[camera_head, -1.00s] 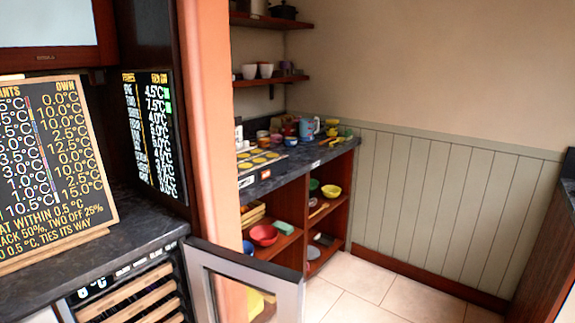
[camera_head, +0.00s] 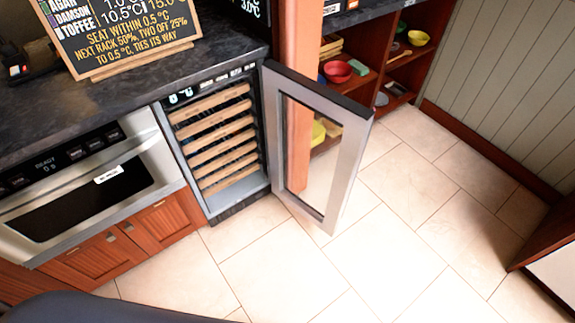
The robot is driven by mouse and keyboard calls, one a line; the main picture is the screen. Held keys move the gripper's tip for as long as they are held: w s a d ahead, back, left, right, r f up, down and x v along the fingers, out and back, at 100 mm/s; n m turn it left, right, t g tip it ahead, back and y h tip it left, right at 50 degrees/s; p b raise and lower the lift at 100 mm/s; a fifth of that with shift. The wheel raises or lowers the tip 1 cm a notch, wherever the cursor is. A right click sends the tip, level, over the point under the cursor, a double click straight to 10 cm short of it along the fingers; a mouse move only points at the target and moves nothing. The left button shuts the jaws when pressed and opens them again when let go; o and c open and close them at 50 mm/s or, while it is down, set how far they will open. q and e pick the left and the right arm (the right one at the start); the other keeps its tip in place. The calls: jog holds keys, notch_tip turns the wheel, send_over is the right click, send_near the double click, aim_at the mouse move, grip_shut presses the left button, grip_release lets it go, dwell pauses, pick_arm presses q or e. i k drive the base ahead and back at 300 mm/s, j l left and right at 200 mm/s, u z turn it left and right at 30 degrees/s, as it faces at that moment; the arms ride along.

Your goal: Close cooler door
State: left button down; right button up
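The cooler (camera_head: 216,137) is built in under the dark counter, with several wooden racks showing inside. Its door (camera_head: 347,170), a silver frame around a glass pane, stands wide open. It is hinged on the cooler's right side and swings out to the right over the floor. Through the glass I see part of the wooden post and a yellow item behind. Neither of my grippers shows in the head view.
A microwave drawer (camera_head: 85,185) is left of the cooler, above wooden cabinet doors (camera_head: 130,236). A chalkboard sign (camera_head: 121,35) stands on the counter (camera_head: 100,98). Shelves (camera_head: 374,79) with bowls stand behind the door. The tiled floor (camera_head: 290,262) in front is clear.

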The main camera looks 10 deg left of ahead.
aim_at(279, 81)
jog(key=i+l+u, duration=0.15)
jog(key=u, duration=0.35)
jog(key=i+l+u, duration=0.15)
jog(key=l+u, duration=0.15)
jog(key=u, duration=0.2)
jog(key=l+u, duration=0.3)
jog(key=u, duration=0.2)
jog(key=i+l+u, duration=0.1)
jog(key=l+u, duration=0.25)
jog(key=u, duration=0.15)
jog(key=l+u, duration=0.1)
jog(key=l, duration=0.45)
jog(key=k+l+u, duration=0.1)
jog(key=l, duration=0.4)
jog(key=k+l, duration=0.1)
jog(key=l, duration=0.4)
jog(key=k+l+u, duration=0.15)
jog(key=l, duration=0.4)
jog(key=l+u, duration=0.1)
jog(key=l, duration=0.4)
jog(key=k, duration=0.05)
